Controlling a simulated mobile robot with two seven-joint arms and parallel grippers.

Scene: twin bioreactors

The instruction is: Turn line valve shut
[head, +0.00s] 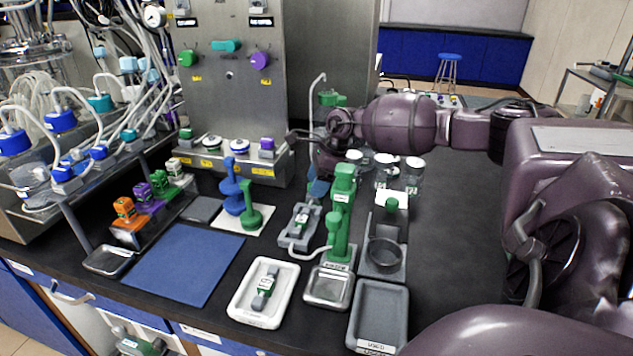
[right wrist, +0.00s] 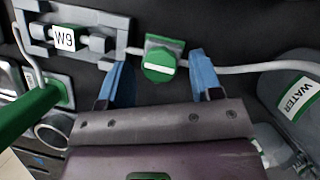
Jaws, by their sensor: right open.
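A white bar on the knob lies across the picture, roughly along the pale tube (right wrist: 250,69). My right gripper (right wrist: 158,66) is open, with one blue finger on each side of the knob. I cannot tell whether the fingers touch it. In the head view my right gripper (head: 318,187) points down behind the green post (head: 342,215), and I cannot make out the valve there. My left gripper is not in view.
A grey holder labelled W9 (right wrist: 64,39) sits beside the valve. A container labelled WATER (right wrist: 300,92) lies to its right in the wrist view. Lidded jars (head: 414,172) stand close to my right arm. A white tray (head: 284,290) and blue mat (head: 185,262) are in front.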

